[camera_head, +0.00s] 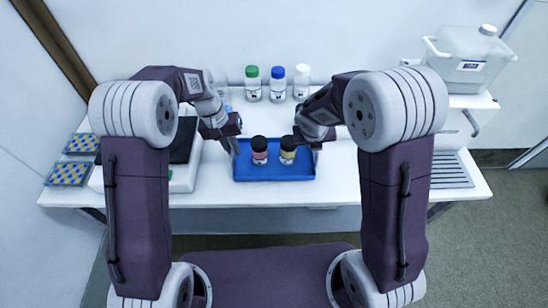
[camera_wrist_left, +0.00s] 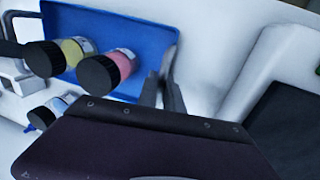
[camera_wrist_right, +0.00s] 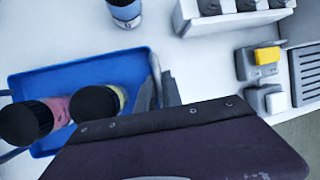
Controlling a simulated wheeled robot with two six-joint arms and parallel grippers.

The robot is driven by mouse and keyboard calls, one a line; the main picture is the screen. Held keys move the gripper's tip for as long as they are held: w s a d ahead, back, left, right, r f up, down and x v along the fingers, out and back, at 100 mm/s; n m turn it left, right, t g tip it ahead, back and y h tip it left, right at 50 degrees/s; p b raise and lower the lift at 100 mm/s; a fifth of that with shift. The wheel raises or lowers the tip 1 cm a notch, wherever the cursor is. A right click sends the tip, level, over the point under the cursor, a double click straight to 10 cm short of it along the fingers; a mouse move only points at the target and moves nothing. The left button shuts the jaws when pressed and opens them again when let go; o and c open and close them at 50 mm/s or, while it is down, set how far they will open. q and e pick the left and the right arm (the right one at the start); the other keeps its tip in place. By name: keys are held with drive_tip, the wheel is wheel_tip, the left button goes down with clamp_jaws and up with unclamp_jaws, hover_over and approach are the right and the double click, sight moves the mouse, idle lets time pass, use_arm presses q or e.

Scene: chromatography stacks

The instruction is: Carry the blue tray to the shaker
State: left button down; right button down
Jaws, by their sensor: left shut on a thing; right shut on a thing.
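The blue tray (camera_head: 275,175) is at the front middle of the white bench, holding a pink jar (camera_head: 260,156) and a yellow jar (camera_head: 288,157), both black-capped and upright. My left gripper (camera_head: 235,148) is shut on the tray's left edge; its fingers also show in the left wrist view (camera_wrist_left: 166,88). My right gripper (camera_head: 316,149) is shut on the right edge, seen too in the right wrist view (camera_wrist_right: 157,88). I cannot tell whether the tray is clear of the bench. A white device with a black top (camera_head: 184,140), apparently the shaker, stands left of the tray, partly hidden by my left arm.
Bottles with green (camera_head: 252,84), blue (camera_head: 278,84) and white (camera_head: 301,83) caps stand behind the tray. Yellow-dotted blue plates (camera_head: 68,172) lie at the far left. A white carboy (camera_head: 470,55) stands at back right, a grooved grey panel (camera_head: 452,170) at right.

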use_arm(q)
drive_tip(key=shift+r, duration=0.2)
use_arm(e)
drive_tip(key=shift+r, duration=0.15)
